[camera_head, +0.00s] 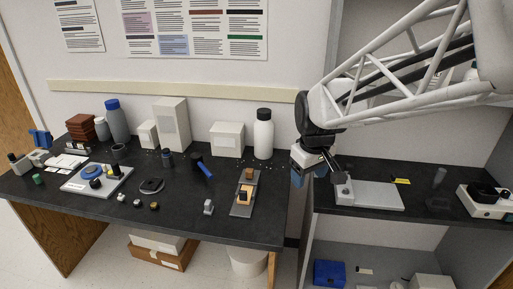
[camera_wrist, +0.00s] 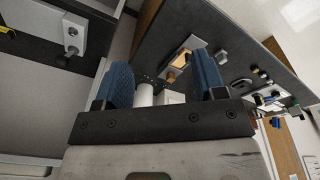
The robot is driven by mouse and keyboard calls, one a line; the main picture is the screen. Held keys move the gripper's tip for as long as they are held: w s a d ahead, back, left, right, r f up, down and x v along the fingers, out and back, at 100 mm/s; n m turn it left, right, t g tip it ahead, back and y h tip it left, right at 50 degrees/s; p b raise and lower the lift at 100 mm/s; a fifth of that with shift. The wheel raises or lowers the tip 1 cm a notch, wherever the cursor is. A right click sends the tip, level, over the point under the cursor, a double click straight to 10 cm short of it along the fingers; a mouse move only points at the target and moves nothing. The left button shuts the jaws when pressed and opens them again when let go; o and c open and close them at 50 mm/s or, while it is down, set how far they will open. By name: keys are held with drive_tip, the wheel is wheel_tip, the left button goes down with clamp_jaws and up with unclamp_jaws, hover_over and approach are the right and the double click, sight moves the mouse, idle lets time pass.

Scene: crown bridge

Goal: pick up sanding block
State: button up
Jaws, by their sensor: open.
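A grey tray (camera_head: 237,209) lies near the right end of the left black bench. A small brown block (camera_head: 249,174) sits at its far end, and a tan-and-dark block (camera_head: 244,196) sits near its middle. Either could be the sanding block; I cannot tell which. Both blocks also show beyond my fingers in the wrist view, one tan (camera_wrist: 181,61) and one brown (camera_wrist: 171,77). My gripper (camera_head: 310,175) has blue fingers and is in the air near the gap between the two benches, right of the tray. In the wrist view my gripper (camera_wrist: 162,62) is open, with nothing held between the fingers.
A white bottle (camera_head: 263,138) and a white box (camera_head: 227,139) stand behind the tray. A blue-handled tool (camera_head: 204,167) and a small grey piece (camera_head: 208,207) lie left of it. A light grey plate (camera_head: 372,196) lies on the right bench.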

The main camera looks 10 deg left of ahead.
drive_tip(key=w+a+f+n, duration=0.35)
drive_tip(key=w+a, duration=0.25)
drive_tip(key=a, duration=0.3)
drive_tip(key=n+g, duration=0.1)
drive_tip(key=n, duration=0.6)
hover_over(208, 201)
drive_tip(key=shift+m, duration=0.25)
wheel_tip(208, 201, down, 17)
drive_tip(key=shift+s+a+f, duration=0.1)
drive_tip(key=shift+a, duration=0.05)
drive_tip(key=shift+f, duration=1.25)
drive_tip(key=shift+f, duration=0.1)
drive_tip(key=shift+f, duration=2.5)
